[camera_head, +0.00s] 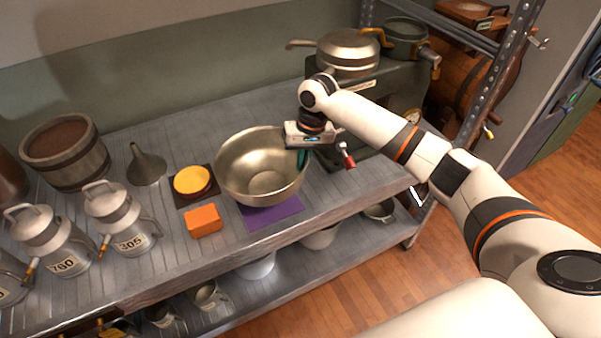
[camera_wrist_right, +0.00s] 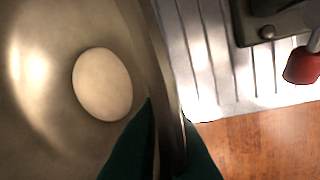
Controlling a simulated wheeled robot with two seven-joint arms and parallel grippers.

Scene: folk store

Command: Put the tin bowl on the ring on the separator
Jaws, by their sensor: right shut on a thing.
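The tin bowl (camera_head: 240,172) is a wide, shiny, empty metal bowl near the front of the grey bench. My right gripper (camera_head: 303,157) is shut on its right rim, with one green finger inside the bowl and one outside. In the right wrist view the fingers (camera_wrist_right: 165,150) pinch the bowl wall, and the bowl's inside (camera_wrist_right: 50,130) fills the left. I cannot tell whether the bowl touches the bench. A dark machine with a red-knobbed handle (camera_head: 346,158), perhaps the separator, stands behind and right of my gripper, partly hidden by my arm. I cannot make out its ring. My left gripper is not in view.
A purple mat (camera_head: 270,212) lies partly under the bowl. An orange block (camera_head: 203,221) and a yellow round thing (camera_head: 192,181) lie to its left. Milk cans (camera_head: 122,220), a funnel (camera_head: 146,166) and a wooden tub (camera_head: 66,155) stand further left.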

